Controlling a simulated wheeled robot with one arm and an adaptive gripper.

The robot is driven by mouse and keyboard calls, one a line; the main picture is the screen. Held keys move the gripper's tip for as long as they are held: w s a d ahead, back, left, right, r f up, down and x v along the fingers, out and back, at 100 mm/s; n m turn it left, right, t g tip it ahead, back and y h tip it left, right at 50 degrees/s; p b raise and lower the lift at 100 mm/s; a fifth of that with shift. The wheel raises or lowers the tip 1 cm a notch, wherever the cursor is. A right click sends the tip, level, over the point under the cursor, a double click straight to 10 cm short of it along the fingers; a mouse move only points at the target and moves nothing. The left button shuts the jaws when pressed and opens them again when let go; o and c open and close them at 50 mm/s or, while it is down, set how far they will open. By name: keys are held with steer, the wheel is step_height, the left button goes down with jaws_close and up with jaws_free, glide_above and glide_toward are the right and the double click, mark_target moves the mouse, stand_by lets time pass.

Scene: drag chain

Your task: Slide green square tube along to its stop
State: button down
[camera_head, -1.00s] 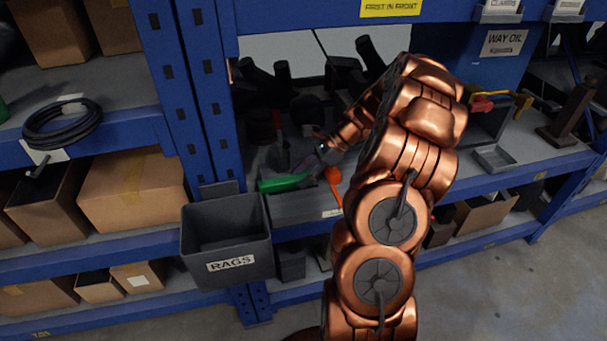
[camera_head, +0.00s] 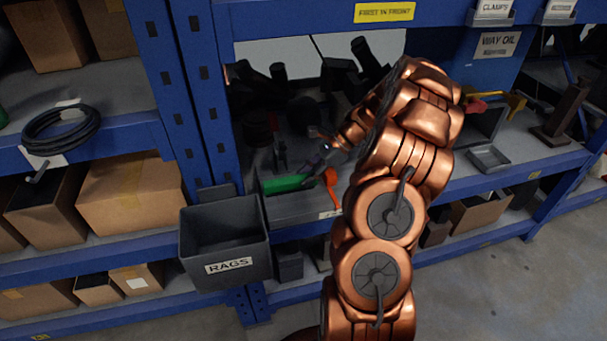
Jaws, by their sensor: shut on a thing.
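The green square tube (camera_head: 285,184) lies near the front of the middle shelf, in the camera_head view. It points left to right, just behind the front edge. My gripper (camera_head: 312,172) is at the right part of the tube, shut on it. The fingertips are small and dark here, so the exact contact is hard to see. An orange piece (camera_head: 332,190) is just right of the tube and hangs down at the shelf front. My copper arm hides what lies farther right. I cannot make out a stop.
A grey bin marked RAGS (camera_head: 227,240) hangs at the shelf front, below left of the tube. A blue upright (camera_head: 195,95) stands left of it. Dark tool holders (camera_head: 280,80) crowd the shelf behind. A small grey tray (camera_head: 489,158) sits farther right.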

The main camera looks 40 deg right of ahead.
steer(key=shift+s+d+p, duration=0.2)
steer(key=shift+s+d, duration=0.05)
steer(key=shift+d, duration=0.25)
steer(key=shift+s+d+p, duration=0.15)
steer(key=shift+s+d, duration=0.05)
steer(key=shift+d, duration=0.25)
steer(key=c, duration=0.8)
jaws_free()
steer(key=shift+o, duration=0.2)
steer(key=v, duration=1.2)
